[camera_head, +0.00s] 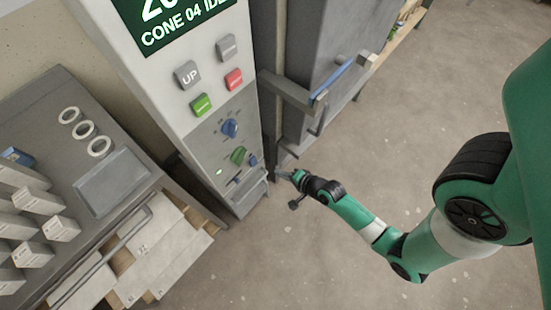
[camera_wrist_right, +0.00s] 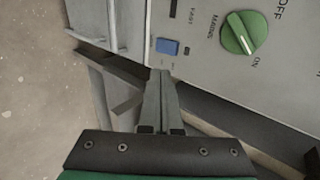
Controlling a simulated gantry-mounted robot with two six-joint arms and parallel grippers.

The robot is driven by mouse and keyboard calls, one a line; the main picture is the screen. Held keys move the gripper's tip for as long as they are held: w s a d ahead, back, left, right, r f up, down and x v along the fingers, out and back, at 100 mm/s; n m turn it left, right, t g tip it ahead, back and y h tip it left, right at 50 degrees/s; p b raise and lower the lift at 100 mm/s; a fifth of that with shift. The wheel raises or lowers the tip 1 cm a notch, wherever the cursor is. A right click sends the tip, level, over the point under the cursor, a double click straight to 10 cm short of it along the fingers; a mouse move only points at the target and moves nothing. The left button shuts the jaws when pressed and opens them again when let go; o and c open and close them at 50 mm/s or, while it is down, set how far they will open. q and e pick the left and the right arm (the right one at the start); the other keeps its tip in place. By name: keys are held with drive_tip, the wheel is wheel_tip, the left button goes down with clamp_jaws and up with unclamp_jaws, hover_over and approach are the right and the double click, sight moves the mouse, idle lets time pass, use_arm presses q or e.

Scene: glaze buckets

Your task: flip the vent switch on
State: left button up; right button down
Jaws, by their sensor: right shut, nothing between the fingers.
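A small blue switch (camera_head: 253,160) sits low on the pale control panel (camera_head: 205,140), beside a green knob (camera_head: 238,155). The right wrist view shows the blue switch (camera_wrist_right: 167,46) close up, next to the green knob (camera_wrist_right: 243,33) marked MAINS, OFF and ON. I cannot read a vent label or tell the switch's position. My right gripper (camera_head: 281,172) is at the panel's lower right edge. Its fingers (camera_wrist_right: 161,76) are shut and empty, with their tips just below the blue switch in the wrist view; I cannot tell whether they touch the panel. My left gripper is out of view.
A blue knob (camera_head: 230,128), a green button (camera_head: 201,105) and a red button (camera_head: 233,79) are higher on the panel. A kiln handle (camera_head: 340,80) projects at the right. A bench (camera_head: 110,180) stands at the left. The floor (camera_head: 400,150) at the right is clear.

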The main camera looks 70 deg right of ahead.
drive_tip(key=b, duration=0.7)
approach(255, 165)
wheel_tip(255, 165, down, 3)
drive_tip(key=w, duration=0.1)
drive_tip(key=shift+g, duration=0.3)
drive_tip(key=shift+w+d+f+b, duration=0.1)
drive_tip(key=shift+w+d+b, duration=0.1)
drive_tip(key=shift+w+d, duration=0.3)
drive_tip(key=shift+w+d+f+b, duration=0.15)
drive_tip(key=shift+w+d, duration=0.1)
drive_tip(key=shift+w, duration=0.45)
drive_tip(key=shift+w+d+b, duration=0.2)
drive_tip(key=shift+w+d, duration=0.15)
drive_tip(key=shift+w, duration=0.3)
